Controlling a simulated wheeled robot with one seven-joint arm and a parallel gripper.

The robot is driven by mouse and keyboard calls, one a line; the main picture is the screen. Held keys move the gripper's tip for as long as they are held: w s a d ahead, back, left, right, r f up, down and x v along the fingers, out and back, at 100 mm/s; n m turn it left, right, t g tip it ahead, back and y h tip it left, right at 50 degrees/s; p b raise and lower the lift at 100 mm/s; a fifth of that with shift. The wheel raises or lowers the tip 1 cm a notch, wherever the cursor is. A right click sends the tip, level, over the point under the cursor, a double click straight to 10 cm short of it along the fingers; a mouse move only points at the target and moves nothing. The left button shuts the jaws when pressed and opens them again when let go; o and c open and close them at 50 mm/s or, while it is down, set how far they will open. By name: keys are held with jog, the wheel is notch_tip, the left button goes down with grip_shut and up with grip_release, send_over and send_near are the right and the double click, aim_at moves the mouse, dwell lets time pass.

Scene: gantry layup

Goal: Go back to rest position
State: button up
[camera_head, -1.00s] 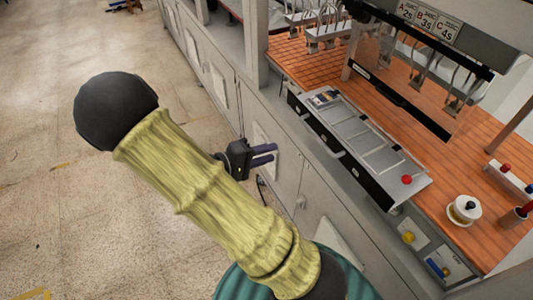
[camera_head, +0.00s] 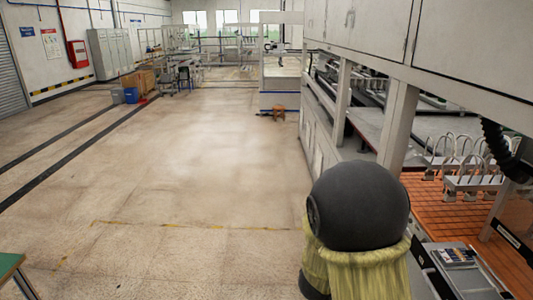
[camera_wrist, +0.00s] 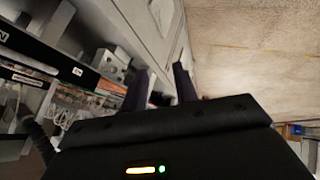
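My gripper (camera_wrist: 160,82) shows in the wrist view only, with its two dark fingers apart and nothing held between them. Beyond the fingers are a pale cabinet front and the beige floor. In the head view my arm stands at the lower right, with a black rounded joint above a yellow sleeve. The gripper itself is hidden or out of frame there. The task names no object.
Wall cabinets (camera_head: 455,45) and an orange-topped bench (camera_head: 425,200) with wire racks (camera_head: 475,178) line the right side. The floor (camera_head: 190,170) is widely clear. A green table corner (camera_head: 10,265) shows at lower left. Cardboard boxes (camera_head: 138,80) stand far off.

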jog(key=s+a+r+g+y+b, duration=0.1)
jog(key=s+a+g+y+b, duration=0.2)
jog(key=s, duration=1)
jog(key=shift+s+a+g+y, duration=0.35)
jog(key=shift+g+y, duration=0.15)
jog(key=shift+y, duration=0.7)
jog(key=shift+w+r, duration=0.1)
